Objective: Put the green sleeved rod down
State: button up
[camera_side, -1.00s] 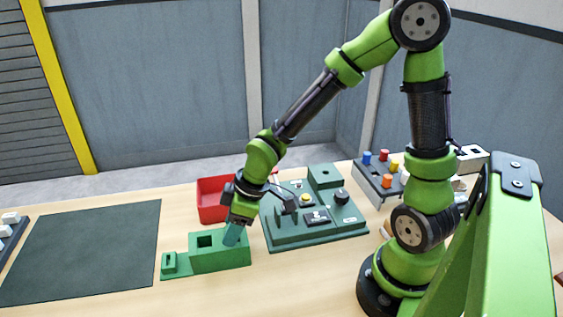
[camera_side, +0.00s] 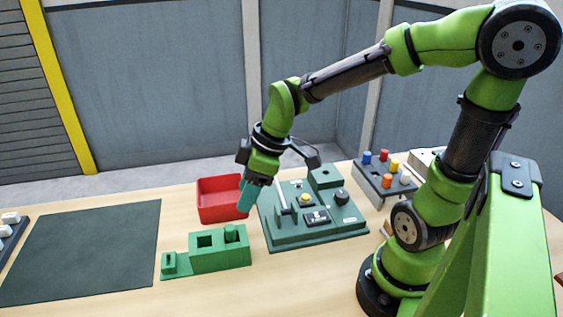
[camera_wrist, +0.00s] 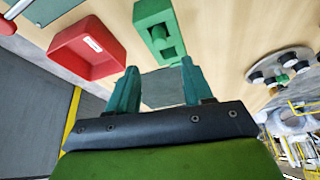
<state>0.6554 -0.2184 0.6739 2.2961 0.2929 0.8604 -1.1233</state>
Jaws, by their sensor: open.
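The green sleeved rod (camera_side: 231,232) stands in the right part of the green block (camera_side: 218,256), its short round top showing above the block. Its lower part is hidden inside the block. It also shows as a round top in the wrist view (camera_wrist: 158,33). My gripper (camera_side: 246,207), with teal fingers, is above and behind the block, apart from the rod. In the wrist view its fingers (camera_wrist: 158,82) are spread with nothing between them.
The square hole (camera_side: 205,240) beside the rod looks empty. A red bin (camera_side: 218,206) is behind my gripper. A green fixture (camera_side: 318,236) with a lever stands to the right, and a dark mat (camera_side: 85,250) lies clear at left.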

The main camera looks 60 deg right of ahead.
jog(key=s+d+r+m+t, duration=0.3)
jog(key=s+r+m, duration=0.4)
jog(key=m, duration=0.3)
jog(key=shift+s+d+r+m+h, duration=0.2)
jog(key=shift+s+m+h, duration=0.15)
jog(key=shift+s, duration=0.2)
dwell(0.7)
